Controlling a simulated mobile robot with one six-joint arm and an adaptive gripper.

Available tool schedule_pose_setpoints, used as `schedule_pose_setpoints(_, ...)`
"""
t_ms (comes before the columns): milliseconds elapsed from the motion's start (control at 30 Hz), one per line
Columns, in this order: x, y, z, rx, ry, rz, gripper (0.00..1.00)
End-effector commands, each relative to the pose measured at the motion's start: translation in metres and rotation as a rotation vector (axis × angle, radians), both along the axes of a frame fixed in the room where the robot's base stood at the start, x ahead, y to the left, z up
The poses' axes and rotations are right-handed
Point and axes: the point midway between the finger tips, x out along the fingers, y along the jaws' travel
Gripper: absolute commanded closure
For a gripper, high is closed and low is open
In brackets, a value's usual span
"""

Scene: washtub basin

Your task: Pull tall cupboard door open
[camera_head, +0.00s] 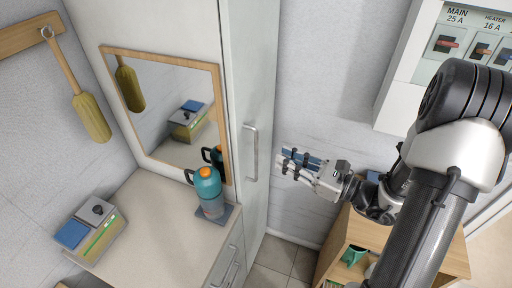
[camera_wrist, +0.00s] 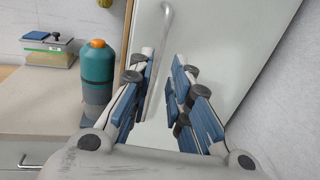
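The tall cupboard door (camera_head: 262,90) is a pale grey panel right of the mirror in the head view, and it looks shut. Its vertical bar handle (camera_head: 250,152) is on the door's left part. My gripper (camera_head: 287,164) is to the right of the handle in the head view, fingers pointing left at it, with a gap between. In the wrist view the door (camera_wrist: 215,50) fills the middle, and the handle (camera_wrist: 158,60) runs down between my blue-padded fingers, nearer the left one. My gripper (camera_wrist: 160,85) is open there, not closed on the handle.
A teal bottle with an orange cap (camera_head: 207,185) stands on the counter (camera_head: 150,215) left of the door. A box (camera_head: 92,228) sits farther left. A wooden shelf unit (camera_head: 345,235) stands below my arm. A switch panel (camera_head: 465,45) hangs at upper right.

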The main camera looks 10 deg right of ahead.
Motion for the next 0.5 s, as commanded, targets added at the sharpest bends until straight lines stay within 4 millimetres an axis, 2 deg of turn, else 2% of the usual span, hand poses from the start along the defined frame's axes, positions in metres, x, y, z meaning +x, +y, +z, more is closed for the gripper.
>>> schedule_pose_setpoints(33, 0.008, 0.01, -0.001, -0.001, -0.001, 0.008, 0.82)
schedule_pose_setpoints(200, 0.035, 0.035, -0.001, 0.0, -0.001, 0.007, 0.82)
schedule_pose_setpoints(500, 0.068, 0.064, -0.001, -0.001, -0.001, 0.003, 0.82)
